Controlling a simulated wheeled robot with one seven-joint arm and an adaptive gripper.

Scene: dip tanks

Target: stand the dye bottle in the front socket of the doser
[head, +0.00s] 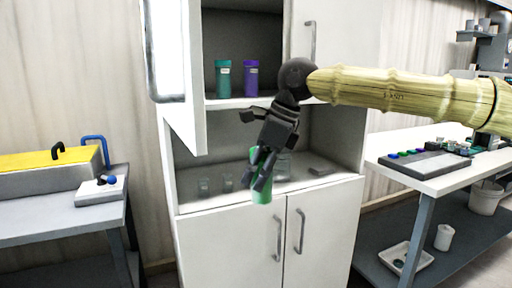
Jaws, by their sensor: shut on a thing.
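My gripper (261,181) hangs below the wrist in front of the open cabinet, with its fingers pointing down. It is shut on a green bottle (262,195), which is roughly upright and held in the air in front of the cabinet's lower shelf. The fingers hide part of the bottle. I cannot tell for sure which device is the doser, and no front socket can be made out.
A teal bottle (223,79) and a purple bottle (251,78) stand on the upper shelf. The cabinet door (180,70) is open at left. A left bench holds a yellow-lidded tank (50,160) and a small white device (101,191). A right bench carries a dark rack (424,169).

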